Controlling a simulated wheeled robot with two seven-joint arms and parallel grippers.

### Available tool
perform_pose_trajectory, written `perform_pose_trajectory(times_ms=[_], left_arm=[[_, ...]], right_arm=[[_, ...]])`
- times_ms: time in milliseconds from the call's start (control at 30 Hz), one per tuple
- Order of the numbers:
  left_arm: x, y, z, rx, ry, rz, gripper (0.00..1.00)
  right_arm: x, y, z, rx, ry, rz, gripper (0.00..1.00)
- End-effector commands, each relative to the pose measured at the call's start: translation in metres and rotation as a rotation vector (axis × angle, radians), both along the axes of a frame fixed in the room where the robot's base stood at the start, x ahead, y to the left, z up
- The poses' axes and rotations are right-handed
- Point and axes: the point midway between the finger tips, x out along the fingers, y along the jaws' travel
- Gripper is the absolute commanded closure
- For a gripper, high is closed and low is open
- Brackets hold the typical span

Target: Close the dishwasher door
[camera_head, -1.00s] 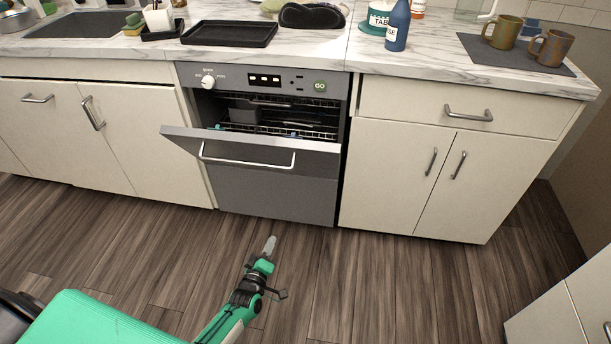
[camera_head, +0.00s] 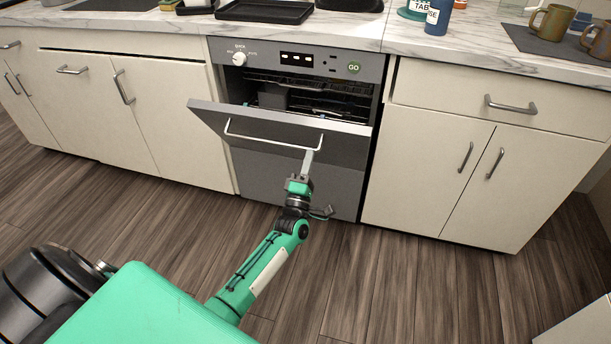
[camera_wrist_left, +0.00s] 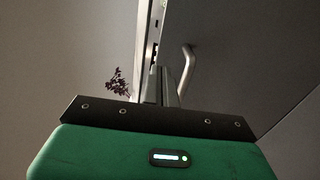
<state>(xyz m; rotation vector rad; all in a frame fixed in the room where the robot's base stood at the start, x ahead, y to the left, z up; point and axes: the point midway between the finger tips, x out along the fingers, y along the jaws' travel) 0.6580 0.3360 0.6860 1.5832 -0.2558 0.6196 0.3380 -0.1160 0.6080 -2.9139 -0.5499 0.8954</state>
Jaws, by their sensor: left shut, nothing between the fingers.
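The dishwasher (camera_head: 290,175) is built in under the counter, and its grey door (camera_head: 345,145) is partly open, tilted outward at the top. Racks with dishes show in the gap above the door. A light bar handle (camera_head: 262,139) runs along the door's front. My left gripper (camera_head: 308,160) is shut and empty, with its tip at the right end of the handle; I cannot tell whether it touches. In the left wrist view, the shut fingers (camera_wrist_left: 170,90) point toward the door, with the handle (camera_wrist_left: 188,65) just to their right. My right gripper is not in view.
Closed cream cabinets stand left (camera_head: 160,120) and right (camera_head: 480,160) of the dishwasher. The marble counter (camera_head: 440,45) above carries a black tray (camera_head: 265,10), a blue bottle (camera_head: 438,18) and mugs (camera_head: 552,20). The wooden floor (camera_head: 400,280) in front is clear.

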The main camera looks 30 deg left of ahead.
Motion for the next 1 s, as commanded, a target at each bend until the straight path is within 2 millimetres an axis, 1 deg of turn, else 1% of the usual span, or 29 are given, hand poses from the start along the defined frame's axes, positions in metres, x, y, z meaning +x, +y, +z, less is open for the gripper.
perform_pose_trajectory(times_ms=[33,200,400,900,1000], left_arm=[[0.01,0.002,0.006,0.0,-0.002,0.0,1.0],[0.035,0.008,0.021,0.001,-0.001,0.001,1.0],[0.051,0.012,0.031,0.001,0.001,0.001,1.0],[0.055,0.013,0.035,0.0,0.004,0.001,1.0],[0.058,0.014,0.039,-0.002,0.013,0.001,1.0]], right_arm=[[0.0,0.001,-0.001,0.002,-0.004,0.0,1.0],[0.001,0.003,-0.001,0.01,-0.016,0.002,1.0],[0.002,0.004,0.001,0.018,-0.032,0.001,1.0],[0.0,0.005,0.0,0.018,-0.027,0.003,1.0],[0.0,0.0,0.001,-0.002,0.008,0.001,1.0]])
